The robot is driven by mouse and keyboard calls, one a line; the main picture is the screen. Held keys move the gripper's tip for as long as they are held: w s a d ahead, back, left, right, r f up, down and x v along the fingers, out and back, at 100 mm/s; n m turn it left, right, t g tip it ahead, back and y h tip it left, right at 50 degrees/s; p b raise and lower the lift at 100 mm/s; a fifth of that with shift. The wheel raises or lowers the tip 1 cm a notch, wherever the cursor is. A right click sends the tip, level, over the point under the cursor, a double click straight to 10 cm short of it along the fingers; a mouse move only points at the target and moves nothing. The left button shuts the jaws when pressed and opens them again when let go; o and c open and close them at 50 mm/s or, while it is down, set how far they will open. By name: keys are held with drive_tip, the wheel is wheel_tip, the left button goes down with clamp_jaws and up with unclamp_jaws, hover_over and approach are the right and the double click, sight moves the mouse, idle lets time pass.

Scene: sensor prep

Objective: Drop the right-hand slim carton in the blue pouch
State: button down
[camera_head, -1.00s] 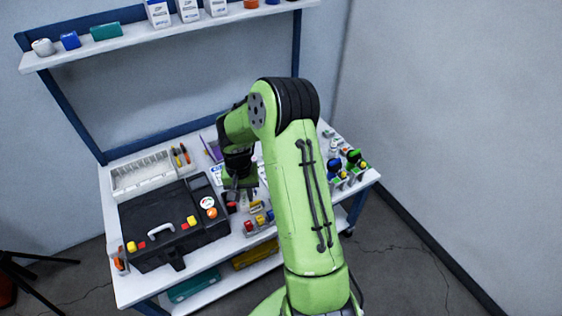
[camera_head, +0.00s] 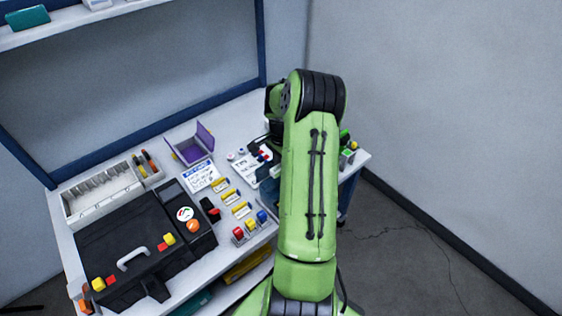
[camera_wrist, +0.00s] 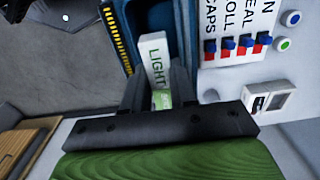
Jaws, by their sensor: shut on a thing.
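My gripper (camera_wrist: 157,82) is shut on a slim white carton (camera_wrist: 156,52) with a green label reading "LIGHT", seen in the wrist view. The carton's far end lies over the blue pouch (camera_wrist: 183,30), which has a yellow zip along its left side. I cannot tell how deep the carton's end is relative to the pouch's mouth. In the head view my green arm hides the gripper and the carton. A dark blue patch that may be the pouch (camera_head: 268,192) shows just left of the arm.
A white card with red and blue clips (camera_wrist: 232,48) lies right of the pouch in the wrist view. In the head view, a black case (camera_head: 125,235), a white sectioned tray (camera_head: 100,200) and an open purple box (camera_head: 190,148) stand left of the arm.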

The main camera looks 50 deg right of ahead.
wheel_tip(320, 180, down, 2)
drive_tip(key=shift+f+b, duration=0.15)
drive_tip(key=shift+b, duration=0.4)
drive_tip(key=c, duration=0.8)
unclamp_jaws()
drive_tip(key=shift+c, duration=0.4)
drive_tip(key=shift+o, duration=0.6)
drive_tip(key=shift+w, duration=0.1)
drive_tip(key=shift+r, duration=0.2)
